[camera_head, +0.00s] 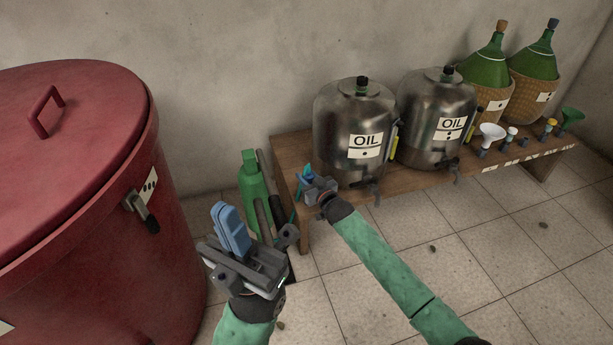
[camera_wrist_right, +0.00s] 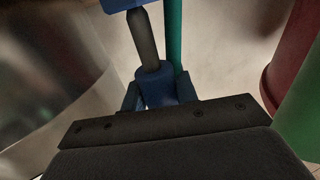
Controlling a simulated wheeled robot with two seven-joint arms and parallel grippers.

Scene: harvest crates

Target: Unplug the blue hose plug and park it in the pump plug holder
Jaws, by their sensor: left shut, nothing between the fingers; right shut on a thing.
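My right gripper (camera_head: 305,175) is at the left end of the wooden bench, beside the nearer oil drum. In the right wrist view its blue fingers (camera_wrist_right: 160,92) are shut around a blue plug (camera_wrist_right: 154,78). A dark grey stem (camera_wrist_right: 146,38) runs from the plug up to a blue part (camera_wrist_right: 122,4) at the top edge. I cannot tell whether the plug is seated in anything. My left gripper (camera_head: 231,230) is shut and empty, in front of the red barrel. A green pump-like body (camera_head: 251,180) stands left of the bench; I cannot make out its plug holder.
The red barrel (camera_head: 95,160) fills the left. The wooden bench (camera_head: 290,150) carries two steel oil drums (camera_head: 345,120) (camera_head: 435,95), wicker-wrapped green bottles (camera_head: 485,70), funnels and stoppers. A teal upright (camera_wrist_right: 174,40) runs close to the plug. The tiled floor before the bench is mostly clear.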

